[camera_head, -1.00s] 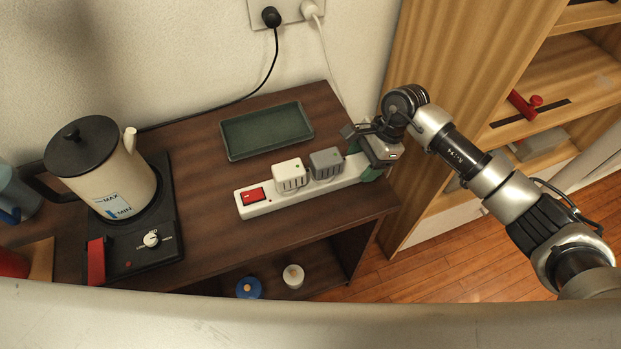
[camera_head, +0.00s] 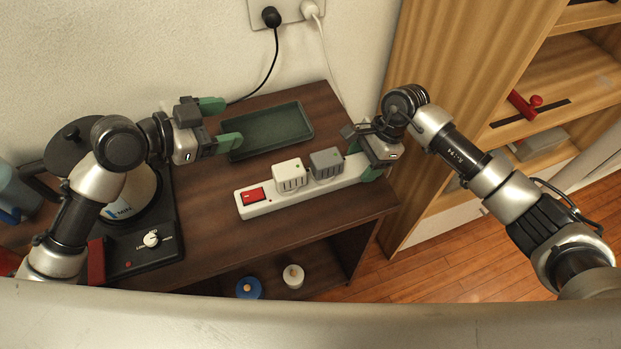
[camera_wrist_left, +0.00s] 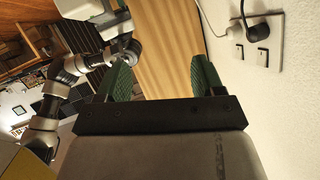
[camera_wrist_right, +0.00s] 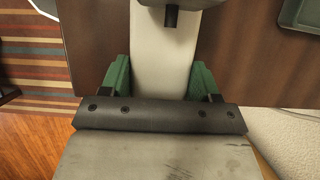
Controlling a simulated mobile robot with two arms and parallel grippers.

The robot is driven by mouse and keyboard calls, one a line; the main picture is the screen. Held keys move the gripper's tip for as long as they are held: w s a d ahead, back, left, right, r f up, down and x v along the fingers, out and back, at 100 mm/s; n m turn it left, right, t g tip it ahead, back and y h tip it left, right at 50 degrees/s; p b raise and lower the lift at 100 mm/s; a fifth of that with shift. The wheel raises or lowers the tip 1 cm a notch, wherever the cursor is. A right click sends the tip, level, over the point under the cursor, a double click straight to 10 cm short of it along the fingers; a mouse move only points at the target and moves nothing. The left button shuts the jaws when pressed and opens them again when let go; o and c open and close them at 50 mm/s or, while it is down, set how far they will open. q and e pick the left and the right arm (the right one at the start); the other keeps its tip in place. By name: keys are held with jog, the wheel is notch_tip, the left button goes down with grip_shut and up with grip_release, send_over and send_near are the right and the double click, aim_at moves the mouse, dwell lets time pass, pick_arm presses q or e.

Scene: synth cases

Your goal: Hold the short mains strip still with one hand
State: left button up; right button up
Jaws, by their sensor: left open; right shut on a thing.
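The short white mains strip (camera_head: 262,207) lies on the dark wooden table. It has a red switch (camera_head: 253,195) at its left end, and a white plug (camera_head: 290,176) and a grey plug (camera_head: 326,164) sit in it. My right gripper (camera_head: 371,170) is shut on the strip's right end; in the right wrist view its green fingers (camera_wrist_right: 160,85) are on both sides of the white strip (camera_wrist_right: 160,60). My left gripper (camera_head: 222,124) is open and empty, above the table near the green tray, apart from the strip. It also shows in the left wrist view (camera_wrist_left: 162,75).
A green tray (camera_head: 232,150) lies at the table's back. A kettle (camera_head: 140,190), partly hidden by my left arm, stands on a black base (camera_head: 130,258) at left. Two plugs (camera_head: 271,17) (camera_head: 308,10) are in the wall socket. A wooden shelf stands at right.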

aim_at(293, 168)
pick_arm(q)
jog(key=s+d+f+g, duration=0.1)
jog(key=s+f, duration=0.1)
jog(key=s+f+g, duration=0.1)
jog(key=s+f, duration=0.1)
jog(key=s+d+f+g, duration=0.1)
jog(key=s+f, duration=0.1)
jog(key=shift+d+f+g, duration=0.3)
jog(key=shift+d+g, duration=0.05)
jog(key=shift+g, duration=0.05)
jog(key=shift+x, duration=4.4)
jog(key=shift+r, duration=0.1)
jog(key=c, duration=0.9)
jog(key=shift+r, duration=1.1)
jog(key=shift+c, duration=0.2)
jog(key=shift+r, duration=0.35)
jog(key=shift+r, duration=0.45)
jog(key=shift+w, duration=0.15)
